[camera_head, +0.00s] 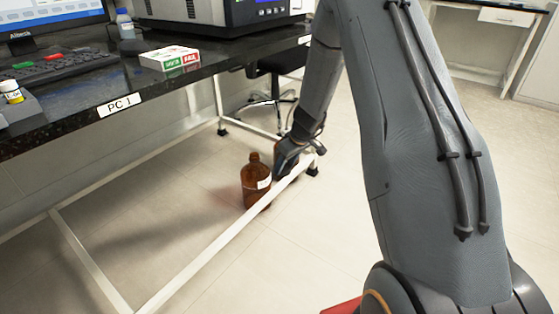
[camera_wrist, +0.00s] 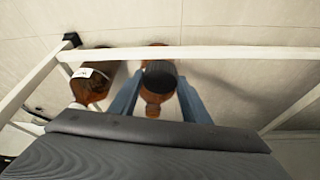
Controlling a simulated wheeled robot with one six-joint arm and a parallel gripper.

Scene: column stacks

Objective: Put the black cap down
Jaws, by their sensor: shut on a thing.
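My gripper (camera_wrist: 160,82) is shut on the black cap (camera_wrist: 159,70), which sits between its two fingertips in the wrist view. The gripper (camera_head: 279,174) is low beside the table's lower frame in the head view, where I cannot make out the cap. A brown bottle (camera_head: 256,188) with a white label stands upright on the floor just left of the gripper. The wrist view shows a labelled brown bottle (camera_wrist: 88,88) to the left of the fingers. Another brown shape (camera_wrist: 154,108) shows around and below the cap; the fingers and cap partly hide it.
A white table rail (camera_head: 230,232) crosses close to the gripper and bottle; it also crosses the wrist view (camera_wrist: 220,53). The black table (camera_head: 75,117) above holds a small box (camera_head: 169,59), keyboard and instrument. A chair (camera_head: 268,95) stands behind. Open floor (camera_head: 300,240) lies in front.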

